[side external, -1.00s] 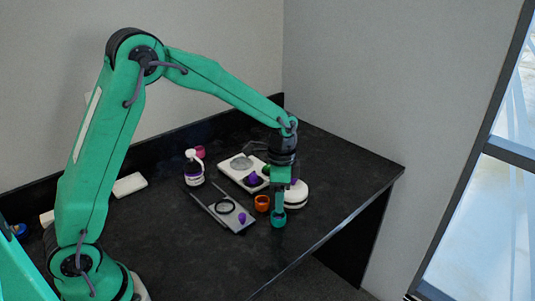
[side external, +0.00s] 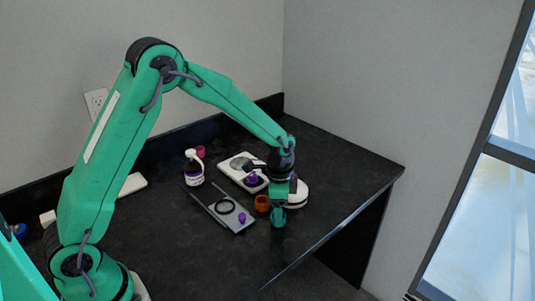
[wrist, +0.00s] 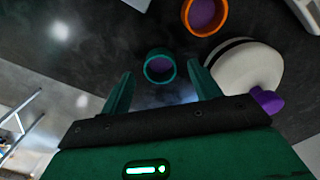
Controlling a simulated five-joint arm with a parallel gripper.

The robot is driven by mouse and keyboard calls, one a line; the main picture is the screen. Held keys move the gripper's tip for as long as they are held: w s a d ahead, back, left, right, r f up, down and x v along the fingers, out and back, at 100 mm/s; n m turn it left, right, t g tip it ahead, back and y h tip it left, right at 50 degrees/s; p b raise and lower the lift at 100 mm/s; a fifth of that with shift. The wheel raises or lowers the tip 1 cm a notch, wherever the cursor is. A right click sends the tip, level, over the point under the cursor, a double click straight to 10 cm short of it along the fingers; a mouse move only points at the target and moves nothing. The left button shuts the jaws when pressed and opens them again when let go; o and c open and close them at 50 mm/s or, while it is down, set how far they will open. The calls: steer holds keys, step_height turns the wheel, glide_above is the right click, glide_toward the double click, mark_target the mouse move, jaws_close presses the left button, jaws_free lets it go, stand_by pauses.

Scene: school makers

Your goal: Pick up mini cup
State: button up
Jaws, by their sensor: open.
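A small teal mini cup (wrist: 160,67) with a purple inside shows in the wrist view, in front of my gripper and between the lines of its two fingers. In the side view the teal cup (side external: 278,218) stands on the black table near its front edge, just below my gripper. My gripper (wrist: 161,82) is open with nothing in it. In the side view my gripper (side external: 282,203) points down and partly hides the cup's top. An orange mini cup (wrist: 205,14) stands close by; it also shows in the side view (side external: 262,203).
A round white object (side external: 295,194) with a dark band stands right beside the cups. A white scale (side external: 233,168), a grey tray (side external: 214,210), a bottle (side external: 194,170) and a pink cup (side external: 200,151) stand farther left. The table's front right is clear.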

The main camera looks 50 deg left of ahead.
steer(key=shift+f, duration=1.3)
steer(key=c, duration=1)
steer(key=shift+r, duration=0.15)
steer(key=shift+c, duration=0.2)
steer(key=shift+r, duration=0.55)
steer(key=r, duration=0.3)
steer(key=shift+s+d+r, duration=0.1)
steer(key=shift+s+d, duration=0.1)
steer(key=shift+d, duration=0.1)
steer(key=s+d+r, duration=0.6)
steer(key=d, duration=0.3)
steer(key=shift+s+r, duration=0.2)
steer(key=shift+a, duration=0.1)
